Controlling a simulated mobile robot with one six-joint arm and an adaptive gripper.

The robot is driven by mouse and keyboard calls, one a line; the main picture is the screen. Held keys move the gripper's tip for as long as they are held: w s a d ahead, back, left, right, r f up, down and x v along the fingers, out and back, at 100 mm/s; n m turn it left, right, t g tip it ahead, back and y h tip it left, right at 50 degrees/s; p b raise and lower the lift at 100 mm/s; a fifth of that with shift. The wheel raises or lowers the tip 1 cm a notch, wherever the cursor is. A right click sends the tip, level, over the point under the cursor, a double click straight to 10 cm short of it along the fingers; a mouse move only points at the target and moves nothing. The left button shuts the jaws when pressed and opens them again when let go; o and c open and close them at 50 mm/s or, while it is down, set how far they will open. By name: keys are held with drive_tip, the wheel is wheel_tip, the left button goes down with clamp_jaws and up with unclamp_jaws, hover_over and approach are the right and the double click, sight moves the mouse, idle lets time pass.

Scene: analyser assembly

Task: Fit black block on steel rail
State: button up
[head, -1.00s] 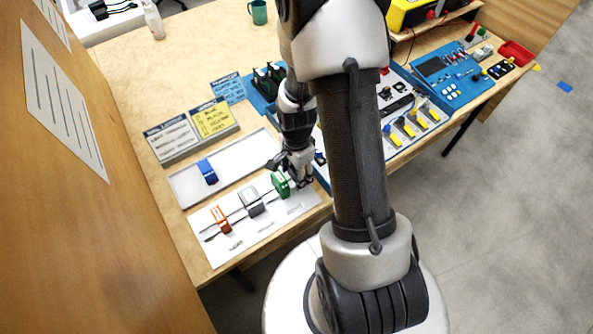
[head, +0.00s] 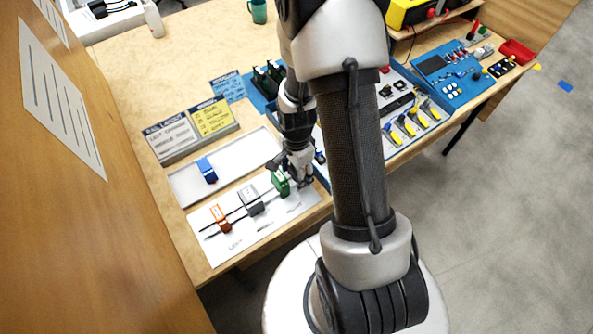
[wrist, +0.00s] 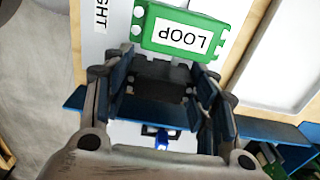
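The steel rail (head: 237,214) lies on a white board (head: 236,242) near the table's front edge. It carries an orange block (head: 221,218), a grey block (head: 251,200) and a green block (head: 281,183). The green block, labelled LOOP, also shows at the top of the wrist view (wrist: 182,32). My gripper (head: 300,179) is low at the board's right end, just right of the green block. In the wrist view my gripper (wrist: 157,72) is shut on a dark block, the black block (wrist: 155,92). The block's underside and any contact with the rail are hidden.
A white tray (head: 186,188) with a blue block (head: 207,170) lies behind the rail board. Label cards (head: 172,137) stand behind the tray. A blue rack (head: 262,101) with dark parts and a component panel (head: 408,115) are close on the right.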

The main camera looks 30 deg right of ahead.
drive_tip(key=o, duration=0.5)
drive_tip(key=shift+c, duration=0.2)
drive_tip(key=shift+o, duration=0.5)
drive_tip(key=shift+o, duration=1.1)
drive_tip(key=shift+r, duration=0.15)
drive_tip(key=shift+r+p, duration=2.75)
drive_tip(key=shift+r, duration=0.6)
